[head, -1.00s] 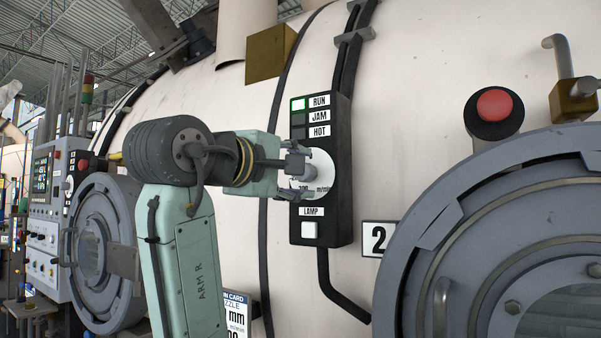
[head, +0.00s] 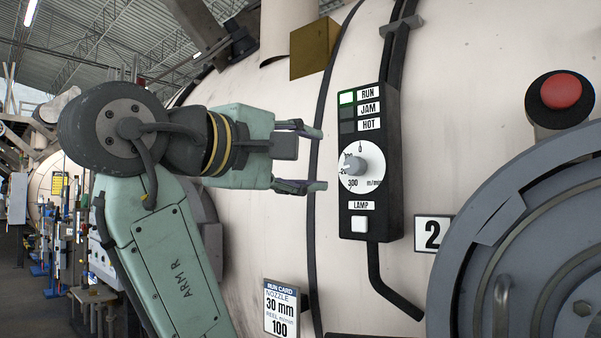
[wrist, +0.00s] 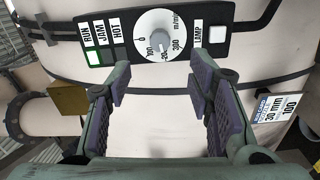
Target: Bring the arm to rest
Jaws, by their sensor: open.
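My gripper (head: 318,160) is open and empty in the head view, its fingers pointing right toward the black control box (head: 391,205). There is a clear gap between the fingertips and the box's dial knob (head: 354,165). In the wrist view the two purple-padded fingers (wrist: 163,85) stand wide apart with nothing between them. The dial (wrist: 160,43) shows beyond them, turned sideways in that view. On the box a green light is lit beside RUN (head: 347,97); the JAM and HOT lights are dark.
A white lamp button (head: 359,223) sits low on the box. A red push button (head: 561,92) and a large round grey door (head: 480,220) are at right. A run card (head: 281,309) hangs below my gripper. A brass-coloured block (head: 314,48) is above.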

